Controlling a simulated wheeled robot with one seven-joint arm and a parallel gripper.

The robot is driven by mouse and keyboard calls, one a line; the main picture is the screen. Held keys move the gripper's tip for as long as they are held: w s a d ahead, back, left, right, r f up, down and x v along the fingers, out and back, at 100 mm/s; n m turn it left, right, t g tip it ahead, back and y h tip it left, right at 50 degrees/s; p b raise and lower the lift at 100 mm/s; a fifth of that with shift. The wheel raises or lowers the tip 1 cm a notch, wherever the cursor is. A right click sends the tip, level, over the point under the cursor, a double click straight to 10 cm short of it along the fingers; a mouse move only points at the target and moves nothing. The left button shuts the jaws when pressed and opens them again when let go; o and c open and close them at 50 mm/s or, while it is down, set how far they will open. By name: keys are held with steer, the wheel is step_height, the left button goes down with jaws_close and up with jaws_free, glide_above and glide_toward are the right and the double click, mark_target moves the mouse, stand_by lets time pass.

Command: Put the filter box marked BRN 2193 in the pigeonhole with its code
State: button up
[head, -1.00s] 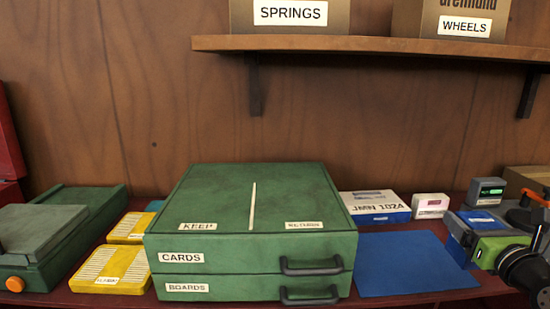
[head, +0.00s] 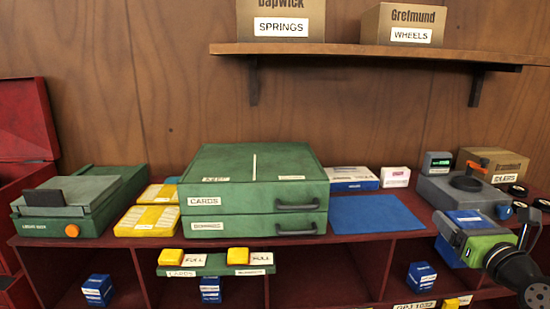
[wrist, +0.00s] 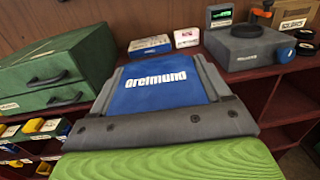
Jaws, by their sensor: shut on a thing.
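My gripper (head: 462,222) is at the right, in front of the bench's front edge. It is shut on a blue filter box (wrist: 165,84), whose face reads "Grelmund" in the wrist view. The blue of this box also shows between the grey fingers in the head view (head: 466,216). No BRN 2193 code is readable on it. The pigeonholes (head: 340,272) are dark red openings under the bench top. One label (head: 415,305) at the bottom edge is cut off and hard to read. Other blue boxes (head: 97,290) (head: 210,289) (head: 420,278) stand in pigeonholes.
A green two-drawer case (head: 255,190) stands on the bench, with a blue mat (head: 375,214) right of it. A grey device (head: 462,191) stands behind my gripper. A green strip with yellow blocks (head: 215,265) juts out below the case. A shelf (head: 365,51) overhangs the back.

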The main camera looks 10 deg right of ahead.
mark_target(441, 238)
steer(key=w+f, duration=0.1)
steer(key=f, duration=0.1)
steer(key=w+f+y, duration=0.1)
steer(key=f, duration=0.1)
steer(key=w+f+n+y, duration=0.1)
steer(key=shift+a+f, duration=0.4)
steer(key=w+a+f+n+y, duration=0.2)
steer(key=a+f+y, duration=0.15)
steer(key=f, duration=0.25)
steer(key=w+a+f+n+y, duration=0.1)
steer(key=a+f+n+y, duration=0.1)
steer(key=a+f, duration=0.35)
steer(key=s+a+f+n+g+y, duration=0.1)
steer(key=a+f+n+g+y, duration=0.2)
steer(key=a+f, duration=0.4)
steer(key=s+a+f+n+g+y, duration=0.2)
steer(key=a+f+n+g+y, duration=0.2)
steer(key=a, duration=0.9)
step_height(441, 238, down, 4)
steer(key=n+y, duration=0.1)
steer(key=y, duration=0.2)
steer(key=shift+a, duration=0.3)
